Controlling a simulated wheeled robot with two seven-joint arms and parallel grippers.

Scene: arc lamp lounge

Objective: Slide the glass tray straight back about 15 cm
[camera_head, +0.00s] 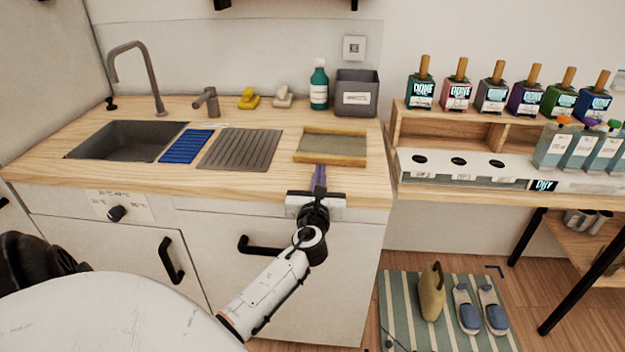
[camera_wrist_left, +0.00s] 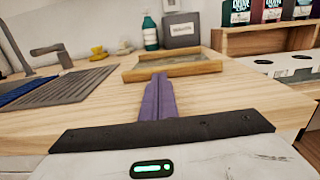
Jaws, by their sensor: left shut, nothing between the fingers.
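The tray (camera_head: 331,160) is a shallow rectangle with a light wooden rim and a grey-green inside, lying flat on the wooden counter near its right end. It also shows in the left wrist view (camera_wrist_left: 130,75). My left gripper (camera_head: 319,168) is shut and empty, its purple fingers (camera_wrist_left: 157,82) pointing at the tray's front edge. The fingertips are at or very near the middle of that front rim; I cannot tell whether they touch it. My right gripper is not in view.
Behind the tray stand a grey bin (camera_head: 357,95) and a green bottle (camera_head: 319,88) near the wall. A ribbed grey drainer (camera_head: 240,149) lies left of the tray. Bare counter shows between tray and bin. A shelf with several bottles (camera_head: 493,100) stands right.

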